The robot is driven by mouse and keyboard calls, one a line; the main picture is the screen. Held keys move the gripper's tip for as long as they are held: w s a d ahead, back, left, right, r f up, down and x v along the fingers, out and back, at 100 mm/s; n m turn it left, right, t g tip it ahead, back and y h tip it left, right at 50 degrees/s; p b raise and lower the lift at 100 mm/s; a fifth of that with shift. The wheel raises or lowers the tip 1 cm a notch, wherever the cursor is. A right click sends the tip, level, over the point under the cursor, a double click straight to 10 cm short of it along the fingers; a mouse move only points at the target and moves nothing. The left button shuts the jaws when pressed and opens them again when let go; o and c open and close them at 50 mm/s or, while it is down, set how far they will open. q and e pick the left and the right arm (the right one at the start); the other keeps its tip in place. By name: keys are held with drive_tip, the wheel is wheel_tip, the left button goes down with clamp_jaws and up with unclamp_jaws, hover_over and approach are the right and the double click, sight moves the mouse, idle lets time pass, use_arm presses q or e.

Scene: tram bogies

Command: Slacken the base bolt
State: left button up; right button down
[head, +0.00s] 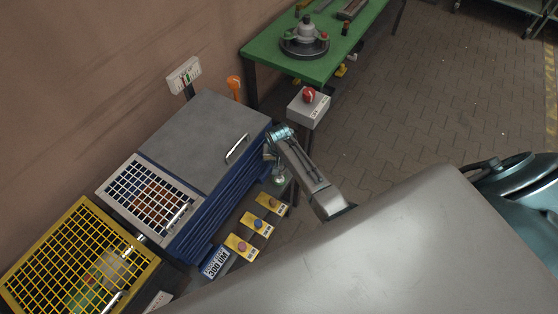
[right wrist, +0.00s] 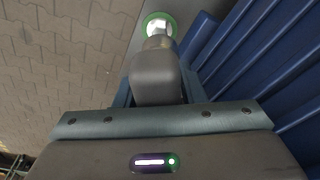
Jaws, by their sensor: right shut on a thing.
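My right arm reaches to the front side of the blue cabinet (head: 222,205). My right gripper (head: 275,163) points down there, small and partly hidden by its own wrist. In the right wrist view my right gripper (right wrist: 156,75) is shut on a pale round part with a green ring (right wrist: 160,25), close beside the blue ribbed cabinet side. I cannot tell whether this part is the base bolt; the grip itself is mostly hidden. My left gripper is not in view.
A grey box with a red knob (head: 309,103) stands beside the arm. Several yellow button boxes (head: 257,224) line the cabinet's front. A yellow cage (head: 75,258) is at lower left, a green bench (head: 270,58) at the back. The paved floor (head: 420,100) is clear.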

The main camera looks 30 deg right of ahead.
drive_tip(key=shift+f, duration=0.15)
drive_tip(key=shift+f+b, duration=0.3)
drive_tip(key=shift+b, duration=0.05)
drive_tip(key=shift+f+b, duration=0.55)
drive_tip(key=shift+f, duration=0.3)
drive_tip(key=shift+f+b, duration=0.55)
drive_tip(key=shift+f, duration=0.3)
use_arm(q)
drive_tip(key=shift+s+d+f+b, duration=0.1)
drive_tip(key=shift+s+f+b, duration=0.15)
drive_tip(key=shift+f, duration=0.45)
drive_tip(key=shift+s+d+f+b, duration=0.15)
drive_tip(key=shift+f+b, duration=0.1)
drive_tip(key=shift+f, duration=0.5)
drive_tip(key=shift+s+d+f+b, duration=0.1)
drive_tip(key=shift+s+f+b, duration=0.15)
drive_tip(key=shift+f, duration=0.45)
use_arm(e)
drive_tip(key=shift+f, duration=1.1)
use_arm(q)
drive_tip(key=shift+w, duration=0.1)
